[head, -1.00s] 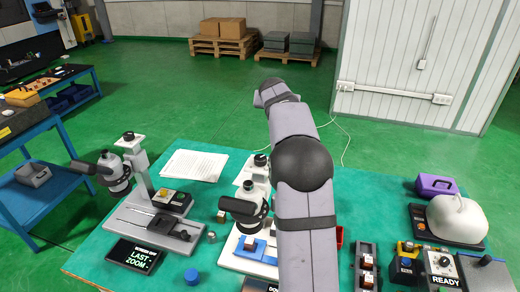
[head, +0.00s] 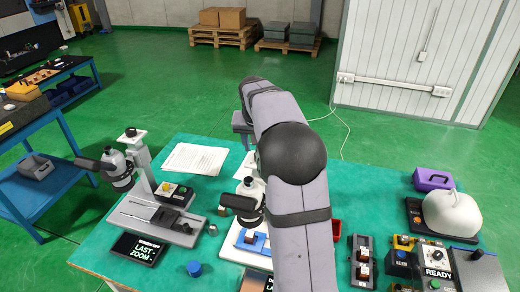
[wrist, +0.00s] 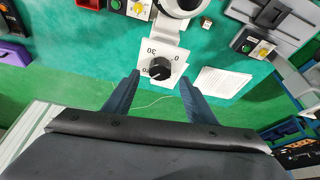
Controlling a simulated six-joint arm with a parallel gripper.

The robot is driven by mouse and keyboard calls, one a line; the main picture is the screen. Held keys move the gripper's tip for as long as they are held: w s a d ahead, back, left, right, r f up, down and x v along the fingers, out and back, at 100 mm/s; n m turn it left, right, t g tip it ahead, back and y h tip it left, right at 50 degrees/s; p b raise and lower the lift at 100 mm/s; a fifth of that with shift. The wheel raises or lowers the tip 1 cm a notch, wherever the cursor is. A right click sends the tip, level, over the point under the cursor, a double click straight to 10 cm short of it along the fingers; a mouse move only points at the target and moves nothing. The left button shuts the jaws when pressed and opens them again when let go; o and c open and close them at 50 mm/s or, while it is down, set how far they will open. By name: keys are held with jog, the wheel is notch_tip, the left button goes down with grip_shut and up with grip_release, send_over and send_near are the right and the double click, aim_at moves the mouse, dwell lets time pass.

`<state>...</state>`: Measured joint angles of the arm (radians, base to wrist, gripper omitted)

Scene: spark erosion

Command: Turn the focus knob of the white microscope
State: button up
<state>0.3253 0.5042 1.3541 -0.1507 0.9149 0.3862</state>
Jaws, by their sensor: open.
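The white microscope (head: 233,247) stands mid-table in the head view, partly hidden behind my arm. In the wrist view its white dial plate (wrist: 143,61) carries printed numbers, among them 30, and a round black knob (wrist: 159,68). I take this as the focus knob; my arm hides it in the head view. My gripper (wrist: 159,77) is open and empty. Its two blue-grey fingers lie to the left and right of the knob in the picture, with clear gaps. The knob looks farther from the camera than the fingers; no contact shows.
A grey microscope (head: 118,168) stands at the left, with a LAST ZOOM display (head: 136,250) in front. Paper sheets (head: 194,159) lie behind. Control boxes, a scale with a pale covered object (head: 451,215) and a purple box (head: 432,179) stand at the right.

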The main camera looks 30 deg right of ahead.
jog(key=shift+p+x, duration=0.75)
jog(key=shift+x, duration=1.35)
jog(key=c, duration=1)
